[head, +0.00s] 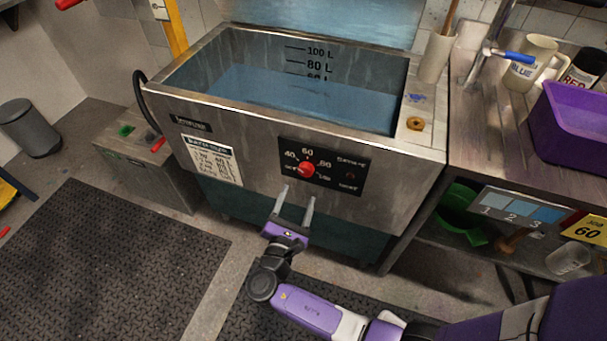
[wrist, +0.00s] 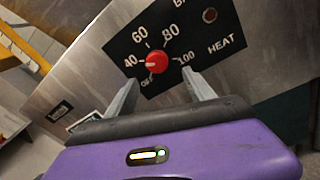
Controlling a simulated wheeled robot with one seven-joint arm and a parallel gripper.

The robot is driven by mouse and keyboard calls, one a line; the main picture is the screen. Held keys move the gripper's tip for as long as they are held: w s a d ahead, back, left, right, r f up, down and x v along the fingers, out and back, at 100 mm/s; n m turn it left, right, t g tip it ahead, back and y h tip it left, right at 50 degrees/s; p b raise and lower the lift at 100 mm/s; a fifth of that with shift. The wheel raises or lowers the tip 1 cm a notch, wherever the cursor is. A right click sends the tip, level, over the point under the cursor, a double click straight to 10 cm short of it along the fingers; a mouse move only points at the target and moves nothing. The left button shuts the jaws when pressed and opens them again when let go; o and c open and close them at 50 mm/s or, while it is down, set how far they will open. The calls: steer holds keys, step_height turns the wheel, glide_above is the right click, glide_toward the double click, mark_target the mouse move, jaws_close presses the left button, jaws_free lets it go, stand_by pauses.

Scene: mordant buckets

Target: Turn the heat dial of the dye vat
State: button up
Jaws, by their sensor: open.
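The dye vat (head: 230,115) is a large steel tank with blue liquid inside and litre marks on its inner back wall. Its red heat dial (head: 306,169) sits on a black panel on the front, with numbers around it. In the wrist view the red dial (wrist: 157,62) is in clear sight, with the word HEAT to its right. My gripper (head: 296,193) is open and empty, its two fingers pointing up at the panel just below the dial. In the wrist view my gripper (wrist: 160,85) has one fingertip to each side below the dial, with no visible contact.
A steel bench (head: 490,110) stands to the right with a purple tub (head: 575,125) and a mug (head: 530,65). A grey metal box (head: 150,170) stands left of the vat. Black mats (head: 95,265) cover the floor. The space in front of the panel is clear.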

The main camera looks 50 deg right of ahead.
mark_target(305, 173)
steer(key=x, duration=0.8)
steer(key=shift+r, duration=0.4)
steer(key=shift+c, duration=0.4)
jaws_close()
steer(key=shift+f, duration=0.1)
